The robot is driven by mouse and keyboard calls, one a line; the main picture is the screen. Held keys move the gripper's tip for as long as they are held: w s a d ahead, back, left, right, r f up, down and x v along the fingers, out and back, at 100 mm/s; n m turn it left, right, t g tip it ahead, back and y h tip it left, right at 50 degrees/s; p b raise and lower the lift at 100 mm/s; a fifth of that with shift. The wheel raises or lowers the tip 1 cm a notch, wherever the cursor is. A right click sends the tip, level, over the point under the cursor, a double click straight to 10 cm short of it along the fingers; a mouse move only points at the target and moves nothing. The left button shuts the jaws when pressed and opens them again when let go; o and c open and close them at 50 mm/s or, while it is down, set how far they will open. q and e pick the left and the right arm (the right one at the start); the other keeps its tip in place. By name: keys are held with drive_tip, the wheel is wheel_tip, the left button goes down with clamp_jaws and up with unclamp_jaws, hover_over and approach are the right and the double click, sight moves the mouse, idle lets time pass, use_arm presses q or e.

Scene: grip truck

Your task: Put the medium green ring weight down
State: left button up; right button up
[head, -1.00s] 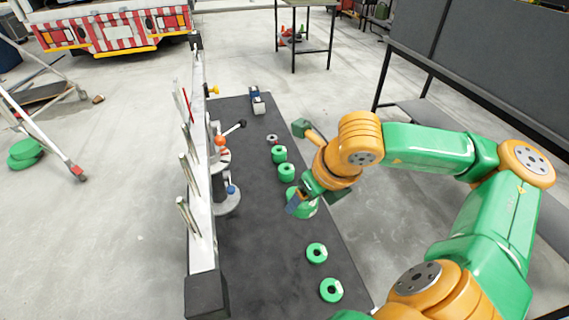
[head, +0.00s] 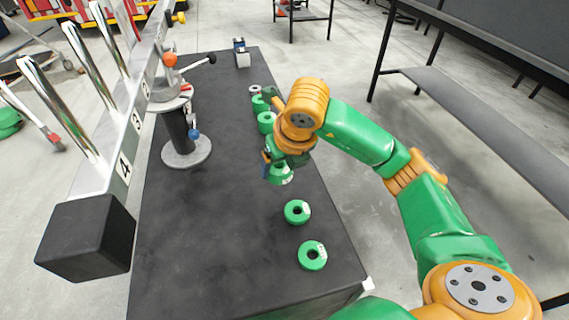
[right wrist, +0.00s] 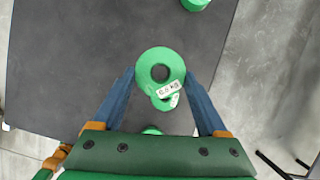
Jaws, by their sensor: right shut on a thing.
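My right gripper (head: 272,168) is over the black table top, pointing down, and is shut on a green ring weight. The held ring shows in the right wrist view (right wrist: 160,63) between the two blue fingertips, with a white label on it. In the head view only part of it (head: 283,175) shows below the gripper. A second labelled green ring (right wrist: 166,103) shows partly hidden behind the held one in the wrist view. I cannot tell the gap between the held ring and the table. My left gripper is not in view.
Two green rings (head: 297,212) (head: 312,255) lie nearer me along the table's right side. Two more (head: 267,122) (head: 259,104) and a small grey ring (head: 255,90) lie farther away. A numbered rack with metal pegs (head: 122,160) stands left. The table's middle (head: 220,210) is clear.

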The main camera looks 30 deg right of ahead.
drive_tip(key=w+d+f, duration=0.1)
drive_tip(key=f, duration=0.1)
drive_tip(key=w+d+f, duration=0.1)
drive_tip(key=w+f, duration=0.1)
drive_tip(key=w+d+f, duration=0.1)
drive_tip(key=d+f, duration=0.1)
drive_tip(key=shift+w+d+f, duration=0.1)
drive_tip(key=shift+w, duration=0.3)
wheel_tip(320, 180, down, 3)
drive_tip(key=shift+w+d+f, duration=0.15)
drive_tip(key=shift+f, duration=0.05)
drive_tip(key=shift+b, duration=0.3)
drive_tip(key=o, duration=0.9)
drive_tip(key=shift+c, duration=0.2)
drive_tip(key=shift+r, duration=0.25)
drive_tip(key=p+v, duration=0.1)
drive_tip(key=v, duration=1)
drive_tip(key=shift+s+r, duration=0.25)
drive_tip(key=shift+s, duration=0.1)
drive_tip(key=shift+p, duration=0.35)
